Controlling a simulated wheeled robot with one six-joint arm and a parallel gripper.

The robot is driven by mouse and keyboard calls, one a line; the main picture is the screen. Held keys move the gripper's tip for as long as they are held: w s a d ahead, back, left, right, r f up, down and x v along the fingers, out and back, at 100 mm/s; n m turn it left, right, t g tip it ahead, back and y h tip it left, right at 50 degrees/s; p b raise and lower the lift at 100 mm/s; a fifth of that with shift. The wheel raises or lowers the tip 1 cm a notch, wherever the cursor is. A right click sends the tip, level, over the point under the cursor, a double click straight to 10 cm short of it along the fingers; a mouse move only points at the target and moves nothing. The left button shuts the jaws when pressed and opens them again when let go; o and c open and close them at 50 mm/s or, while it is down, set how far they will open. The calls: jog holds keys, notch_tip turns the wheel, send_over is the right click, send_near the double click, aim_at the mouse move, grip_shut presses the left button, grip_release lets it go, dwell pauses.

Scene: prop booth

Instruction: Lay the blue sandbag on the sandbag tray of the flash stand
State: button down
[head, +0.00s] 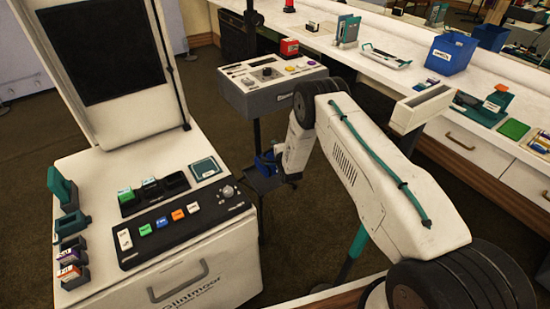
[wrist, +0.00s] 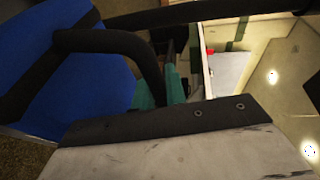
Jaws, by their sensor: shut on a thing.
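The blue sandbag (head: 265,162) shows in the head view low beside the flash stand's post (head: 257,132), partly hidden by my wrist. In the wrist view the sandbag (wrist: 75,85) fills the left side, with black straps and a black looped handle (wrist: 110,40). My gripper (wrist: 160,88), with teal fingers, is shut on the sandbag at the handle. The dark sandbag tray (head: 262,187) is low on the stand, just under the bag in the head view. I cannot tell whether the bag touches it. The stand's grey control box (head: 272,92) is above.
A white cabinet with a button panel (head: 175,225) and a dark screen stands at the left, close to the stand. A long white counter (head: 365,80) with a blue bin (head: 450,53) runs along the right and back. Dark floor shows between them.

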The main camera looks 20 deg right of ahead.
jog(key=shift+w+f, duration=0.1)
jog(key=shift+f, duration=3.7)
jog(key=shift+f, duration=0.1)
jog(key=c, duration=1.4)
grip_release()
jog(key=shift+f, duration=0.15)
jog(key=shift+c, duration=0.2)
jog(key=s+r, duration=0.2)
jog(key=s, duration=1)
jog(key=shift+d+r, duration=0.25)
